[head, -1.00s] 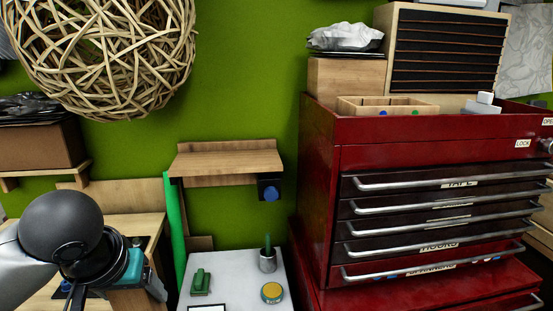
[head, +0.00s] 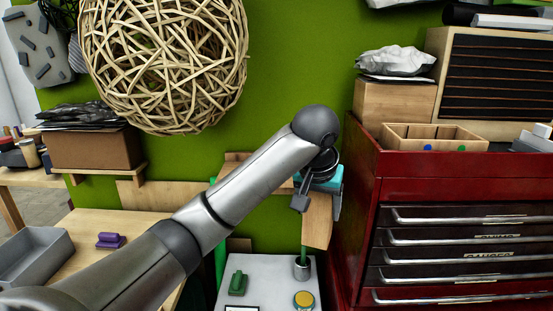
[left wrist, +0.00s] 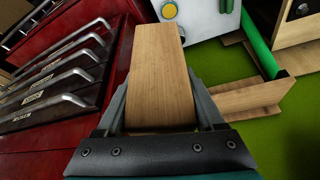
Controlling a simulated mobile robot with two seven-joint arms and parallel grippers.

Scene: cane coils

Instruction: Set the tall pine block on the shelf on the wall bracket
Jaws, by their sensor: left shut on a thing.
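The tall pine block (head: 317,222) is in my left gripper (head: 319,186), hanging below it above the white cabinet. In the left wrist view the block (left wrist: 160,75) stands between the two fingers of the gripper (left wrist: 160,118), which press on its sides. The wall shelf (head: 238,157) is mostly hidden behind my left arm in the head view. In the left wrist view the shelf (left wrist: 252,97) lies to the right of the block, with a gap between them. My right gripper is not in view.
The red tool chest (head: 358,190) stands close on the right of the block. A woven cane ball (head: 163,60) hangs above left.

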